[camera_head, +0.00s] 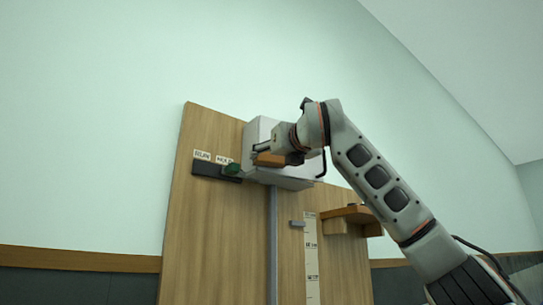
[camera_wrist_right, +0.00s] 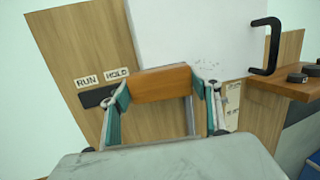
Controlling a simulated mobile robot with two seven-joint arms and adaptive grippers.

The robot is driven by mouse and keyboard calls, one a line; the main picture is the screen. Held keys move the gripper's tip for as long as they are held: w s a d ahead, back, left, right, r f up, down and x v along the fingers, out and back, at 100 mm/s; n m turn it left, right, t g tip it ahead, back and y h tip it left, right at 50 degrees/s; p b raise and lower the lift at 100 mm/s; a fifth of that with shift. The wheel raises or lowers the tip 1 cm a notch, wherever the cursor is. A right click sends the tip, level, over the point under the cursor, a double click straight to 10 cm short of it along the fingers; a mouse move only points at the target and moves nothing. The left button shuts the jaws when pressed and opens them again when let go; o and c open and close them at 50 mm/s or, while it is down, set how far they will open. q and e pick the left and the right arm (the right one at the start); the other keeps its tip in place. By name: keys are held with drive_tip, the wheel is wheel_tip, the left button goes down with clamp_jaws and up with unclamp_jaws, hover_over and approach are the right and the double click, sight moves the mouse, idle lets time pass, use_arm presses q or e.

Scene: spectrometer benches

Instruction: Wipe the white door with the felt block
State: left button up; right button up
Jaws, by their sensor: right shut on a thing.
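The white door (camera_head: 252,133) is the front of a pale box on an upright wooden board. In the right wrist view the white door (camera_wrist_right: 180,35) fills the upper middle, with small grey specks low on it and a black handle (camera_wrist_right: 267,45) at its right. My right gripper (camera_head: 270,153) is shut on the felt block (camera_head: 278,160), whose orange-brown wooden back (camera_wrist_right: 160,84) spans between the teal-padded fingers. The block is in front of the door's lower part. I cannot tell whether its felt touches the door; the felt face is hidden. My left gripper is not in view.
A grey conduit (camera_head: 273,240) runs down below the box. A wooden shelf (camera_head: 350,214) juts out at right, with dark round things (camera_wrist_right: 298,78) on it.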

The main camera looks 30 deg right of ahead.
drive_tip(key=shift+s+d, duration=0.25)
drive_tip(key=shift+d, duration=0.7)
drive_tip(key=shift+s+d, duration=0.25)
drive_tip(key=shift+d, duration=0.65)
drive_tip(key=d, duration=0.7)
drive_tip(key=shift+s+d, duration=0.35)
